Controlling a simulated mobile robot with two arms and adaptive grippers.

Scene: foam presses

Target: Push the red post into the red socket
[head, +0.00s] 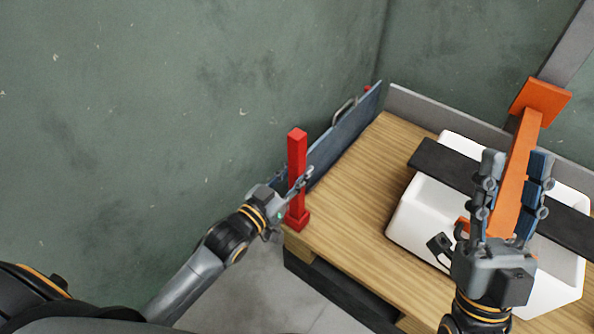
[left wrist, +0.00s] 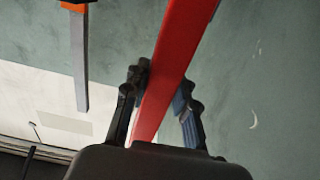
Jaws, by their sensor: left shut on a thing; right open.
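The red post (head: 297,155) stands roughly upright at the table's near left corner. My left gripper (head: 293,184) is shut around its lower middle. In the left wrist view the post (left wrist: 178,50) runs between the two fingers of the gripper (left wrist: 160,100). Directly below the post is a wider red block (head: 297,219), which looks like the red socket, on the table corner. The post's lower end meets or overlaps this block in the picture; I cannot tell how deep it sits. My right gripper (head: 512,195) is open, its fingers on either side of an orange bar (head: 518,165).
The wooden table (head: 345,215) has a blue panel (head: 345,125) along its left edge. A white tub (head: 408,225) with a black bar (head: 440,163) across it stands on the right. An orange collar (head: 541,98) joins a grey beam (head: 572,45). A green wall (head: 150,120) stands behind.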

